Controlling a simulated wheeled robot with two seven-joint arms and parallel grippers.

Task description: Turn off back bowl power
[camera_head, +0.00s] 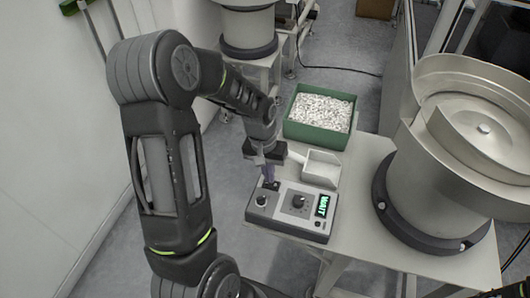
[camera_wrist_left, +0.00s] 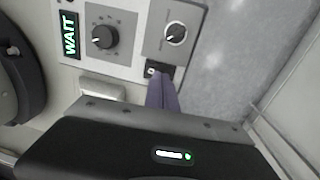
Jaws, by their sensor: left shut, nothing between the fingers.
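The control box (camera_head: 291,211) stands on the table and has two dark knobs, a green display and a black power switch. Its display reads "WAIT" in the left wrist view (camera_wrist_left: 69,35). The black rocker switch (camera_wrist_left: 158,71) is at the box's edge, beside the smaller knob (camera_wrist_left: 175,33); it also shows in the head view (camera_head: 270,185). My left gripper (camera_head: 268,176) is shut and empty, its purple fingertips (camera_wrist_left: 158,82) at the switch. The tips cover part of the switch, and I cannot tell whether they touch it. My right gripper is not in view.
A metal bowl feeder (camera_head: 415,205) stands right of the box and another (camera_head: 248,30) at the back. A green bin (camera_head: 290,128) of white parts and a pale scoop (camera_head: 322,168) sit behind the box. The table's front (camera_head: 385,262) is clear.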

